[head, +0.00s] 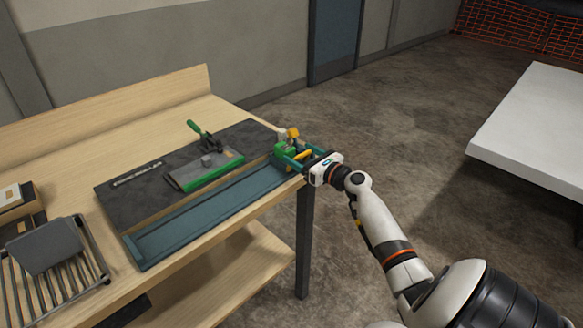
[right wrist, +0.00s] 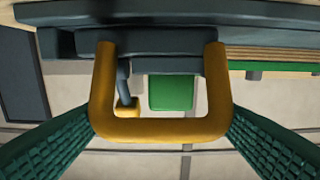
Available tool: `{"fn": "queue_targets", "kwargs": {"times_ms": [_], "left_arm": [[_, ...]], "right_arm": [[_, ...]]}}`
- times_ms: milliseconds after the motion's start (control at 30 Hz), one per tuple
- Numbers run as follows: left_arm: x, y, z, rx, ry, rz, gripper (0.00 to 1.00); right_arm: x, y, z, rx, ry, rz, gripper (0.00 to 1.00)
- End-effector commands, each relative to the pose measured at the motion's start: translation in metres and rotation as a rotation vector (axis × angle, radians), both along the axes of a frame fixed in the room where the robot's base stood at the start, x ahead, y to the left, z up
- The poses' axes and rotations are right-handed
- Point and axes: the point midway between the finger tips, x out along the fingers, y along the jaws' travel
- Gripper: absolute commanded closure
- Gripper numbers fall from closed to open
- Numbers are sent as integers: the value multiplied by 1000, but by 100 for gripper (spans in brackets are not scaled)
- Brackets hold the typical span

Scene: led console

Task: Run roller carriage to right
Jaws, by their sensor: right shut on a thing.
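The roller carriage (head: 284,150), with green and yellow parts, is at the right end of the long teal track (head: 205,216) along the table's front edge. My right gripper (head: 297,160) is at that end, with its teal fingers on the carriage. In the right wrist view a yellow U-shaped handle (right wrist: 160,129) lies between the two green fingers, and the gripper is shut on it. A green block (right wrist: 170,92) shows behind the handle. The fingers partly hide the carriage in the head view. My left gripper is not in view.
A dark board (head: 140,190) on the wooden table carries a green-edged fixture (head: 205,172) with a green-handled clamp (head: 200,132). A wire rack (head: 75,268) with a grey piece stands at left. A white table (head: 535,125) is at right; open floor lies between.

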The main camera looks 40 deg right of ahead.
Motion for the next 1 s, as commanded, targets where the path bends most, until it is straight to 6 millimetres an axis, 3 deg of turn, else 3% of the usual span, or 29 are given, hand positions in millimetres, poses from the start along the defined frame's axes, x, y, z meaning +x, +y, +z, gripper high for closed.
{"fn": "queue_targets", "kwargs": {"times_ms": [533,567,1000], "left_arm": [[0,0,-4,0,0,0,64],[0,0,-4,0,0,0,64],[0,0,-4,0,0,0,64]], "right_arm": [[0,-11,1,-2,-1,-6,66],[0,-12,1,-2,-1,-6,20],[0,-10,0,0,1,-4,19]]}}
